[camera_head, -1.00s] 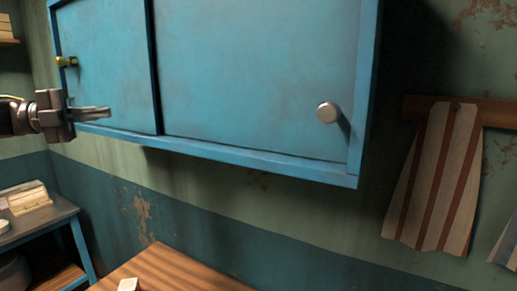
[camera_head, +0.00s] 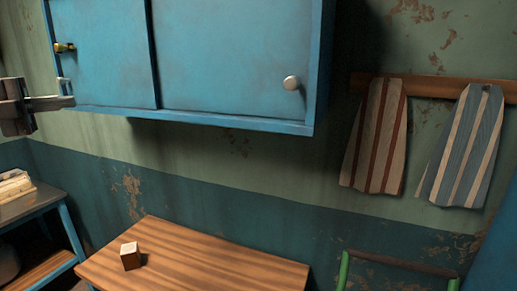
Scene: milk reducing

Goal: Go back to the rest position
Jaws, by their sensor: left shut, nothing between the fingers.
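My left gripper (camera_head: 55,103) is at the left edge of the head view. Its fingers are closed together, point right and hold nothing. It is in front of the lower left part of a blue wall cabinet (camera_head: 225,55). I cannot tell whether the gripper touches the cabinet. My right gripper is not in view.
A wooden table (camera_head: 210,262) below holds a small box (camera_head: 130,256). A blue-framed side table (camera_head: 28,204) stands at left. Striped cloths (camera_head: 376,135) hang from a wall rail (camera_head: 440,88). A green chair back (camera_head: 400,264) is at lower right.

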